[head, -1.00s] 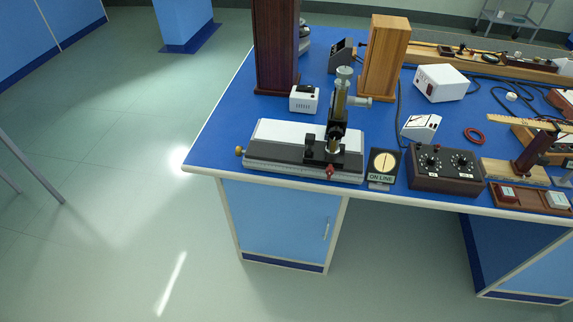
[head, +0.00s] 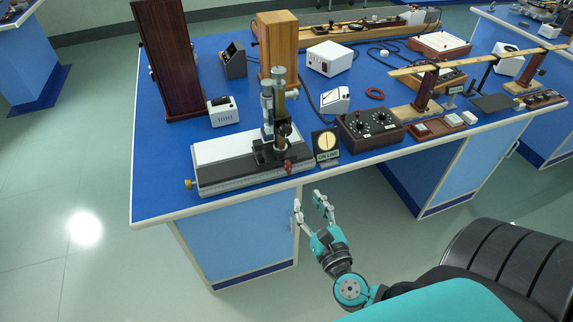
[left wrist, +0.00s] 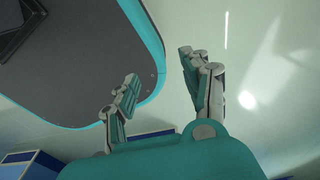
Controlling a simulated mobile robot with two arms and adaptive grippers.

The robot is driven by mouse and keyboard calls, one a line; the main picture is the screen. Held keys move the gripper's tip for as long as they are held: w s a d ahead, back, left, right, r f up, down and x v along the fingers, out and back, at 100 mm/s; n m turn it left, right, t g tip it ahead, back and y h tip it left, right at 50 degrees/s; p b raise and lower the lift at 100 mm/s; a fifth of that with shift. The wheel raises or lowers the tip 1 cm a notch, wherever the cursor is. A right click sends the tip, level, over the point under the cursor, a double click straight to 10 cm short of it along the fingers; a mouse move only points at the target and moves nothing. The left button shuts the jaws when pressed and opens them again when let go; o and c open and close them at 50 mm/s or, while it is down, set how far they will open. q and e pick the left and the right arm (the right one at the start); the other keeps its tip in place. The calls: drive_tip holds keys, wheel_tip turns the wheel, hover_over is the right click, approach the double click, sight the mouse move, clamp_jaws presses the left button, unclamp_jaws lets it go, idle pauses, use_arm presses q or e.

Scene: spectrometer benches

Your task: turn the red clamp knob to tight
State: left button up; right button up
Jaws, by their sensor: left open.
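The red clamp knob (head: 288,167) sits low on the front of the travelling microscope (head: 272,125), near the right end of its base and close to the bench's front edge. Nothing touches the knob. My left gripper (left wrist: 157,66) is open and empty in the left wrist view.
A brass knob (head: 189,184) is at the base's left end. The floor (head: 75,200) left of the bench is clear.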

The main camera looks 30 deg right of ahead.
sight(290, 168)
drive_tip(key=p+x, duration=0.2)
drive_tip(key=x, duration=1)
drive_tip(key=shift+a+r, duration=0.1)
drive_tip(key=shift+a, duration=0.05)
drive_tip(key=shift+w, duration=0.6)
use_arm(q)
drive_tip(key=r, duration=0.1)
drive_tip(key=a+r, duration=0.1)
drive_tip(key=shift+a+r, duration=0.25)
drive_tip(key=shift+r, duration=0.05)
use_arm(e)
drive_tip(key=shift+c, duration=0.5)
use_arm(q)
drive_tip(key=shift+d, duration=0.2)
use_arm(e)
clamp_jaws()
